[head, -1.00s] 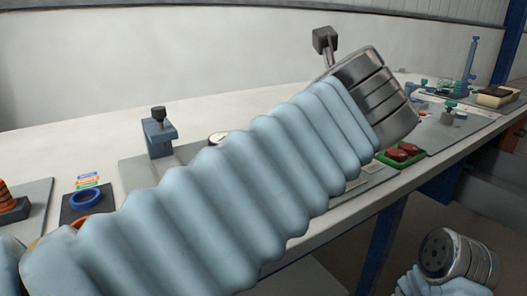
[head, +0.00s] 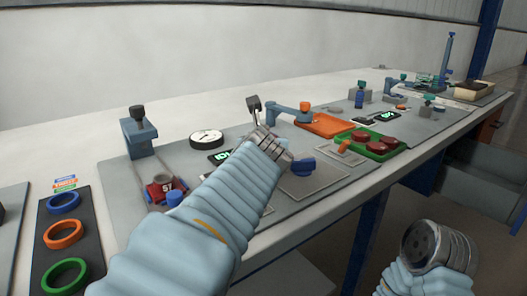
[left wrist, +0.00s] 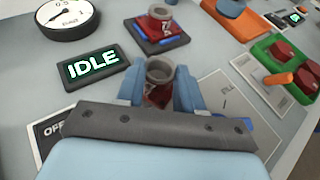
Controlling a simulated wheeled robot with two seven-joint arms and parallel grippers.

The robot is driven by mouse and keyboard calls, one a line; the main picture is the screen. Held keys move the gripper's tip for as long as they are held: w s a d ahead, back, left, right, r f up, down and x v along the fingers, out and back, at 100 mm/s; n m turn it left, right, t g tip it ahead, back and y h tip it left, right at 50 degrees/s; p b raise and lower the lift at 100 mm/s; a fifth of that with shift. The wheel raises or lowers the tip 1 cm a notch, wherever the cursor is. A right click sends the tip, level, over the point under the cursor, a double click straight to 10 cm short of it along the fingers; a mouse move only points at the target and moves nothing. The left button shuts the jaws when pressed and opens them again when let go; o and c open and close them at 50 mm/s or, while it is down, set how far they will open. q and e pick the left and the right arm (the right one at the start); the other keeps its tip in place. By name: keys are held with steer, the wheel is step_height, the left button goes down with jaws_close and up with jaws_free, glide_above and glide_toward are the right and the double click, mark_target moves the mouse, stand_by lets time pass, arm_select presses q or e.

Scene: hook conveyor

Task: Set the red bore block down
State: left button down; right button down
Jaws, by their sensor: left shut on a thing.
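In the left wrist view my left gripper (left wrist: 158,84) is shut on a red bore block (left wrist: 157,98), with a light-blue finger on each side. The block's grey round bore faces up; its lower part is hidden by the gripper, and I cannot tell whether it touches the bench. Beyond it, a similar red block (left wrist: 159,27) sits on a dark pad with blue edging.
A dial gauge (head: 207,138) and an IDLE display (left wrist: 93,67) lie near the gripper. A green tray (head: 362,148) of dark red pieces and an orange mat (head: 325,124) are to the right. A clamp (head: 138,130) and coloured rings (head: 62,235) are at the left.

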arm_select(q)
steer(key=shift+f, duration=0.25)
steer(key=c, duration=1.2)
jaws_free()
steer(key=shift+f, duration=0.15)
steer(key=o, duration=0.5)
